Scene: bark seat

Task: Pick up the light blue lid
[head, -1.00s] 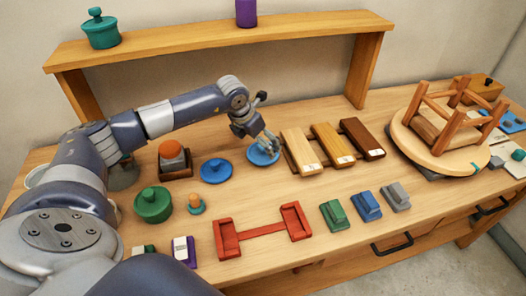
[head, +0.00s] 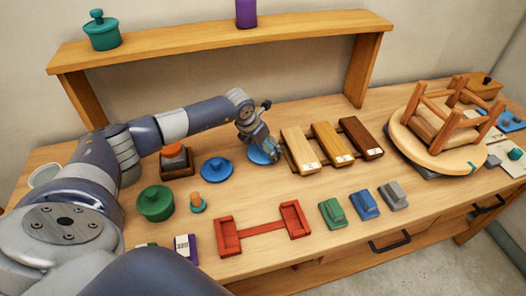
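The light blue lid (head: 256,157) lies on the workbench, left of the three wooden blocks. It looks like a shallow disc, and its right and upper parts are hidden behind my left gripper (head: 270,153). My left gripper points down at the lid, with its fingers at or just above it. Whether the fingers touch or grasp the lid cannot be told, nor whether they are open or shut. My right gripper is not in view.
A darker blue knobbed lid (head: 217,169) lies left of the light blue lid. A rack with wooden blocks (head: 331,145) stands close on the right. A dark green pot (head: 155,203) and red holder (head: 262,229) are nearer. A raised shelf (head: 220,41) spans behind.

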